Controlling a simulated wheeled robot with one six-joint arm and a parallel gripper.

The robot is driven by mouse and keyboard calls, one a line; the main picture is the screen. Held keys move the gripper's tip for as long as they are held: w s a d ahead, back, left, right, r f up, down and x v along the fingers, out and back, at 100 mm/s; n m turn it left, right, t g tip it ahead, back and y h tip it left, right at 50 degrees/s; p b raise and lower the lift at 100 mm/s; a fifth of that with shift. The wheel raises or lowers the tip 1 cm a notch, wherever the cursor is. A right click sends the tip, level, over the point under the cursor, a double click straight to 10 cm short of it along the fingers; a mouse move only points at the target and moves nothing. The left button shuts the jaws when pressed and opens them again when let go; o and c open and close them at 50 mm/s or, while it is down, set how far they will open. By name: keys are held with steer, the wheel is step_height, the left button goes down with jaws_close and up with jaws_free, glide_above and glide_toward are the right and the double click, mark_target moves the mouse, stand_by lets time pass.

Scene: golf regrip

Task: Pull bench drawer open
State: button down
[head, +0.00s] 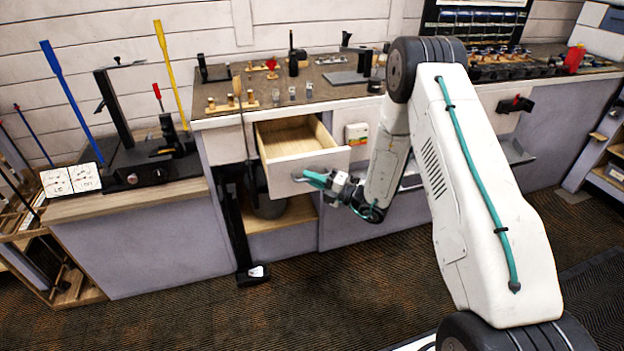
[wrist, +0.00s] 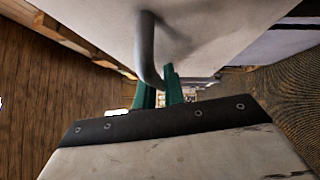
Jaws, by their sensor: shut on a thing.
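The bench drawer (head: 300,155) stands pulled out from the bench front in the head view, its pale wooden inside showing and looking empty. My gripper (head: 314,179) is at the drawer's front face. In the wrist view the grey curved handle (wrist: 147,50) sticks out from the pale drawer front (wrist: 85,25). The green fingers of my gripper (wrist: 160,85) are closed around the handle's end. The exact contact between fingers and handle is partly hidden.
The bench top (head: 340,90) above holds several small tools and fittings. An open shelf space (head: 285,215) lies under the drawer. A lower bench (head: 130,200) with a black device stands at left. The dark patterned floor (head: 200,310) in front is clear.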

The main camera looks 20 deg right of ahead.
steer(key=shift+d, duration=0.1)
steer(key=c, duration=1.8)
jaws_free()
steer(key=shift+o, duration=0.2)
steer(key=v, duration=0.7)
steer(key=shift+s+d, duration=0.2)
steer(key=shift+s, duration=0.15)
steer(key=shift+f, duration=0.15)
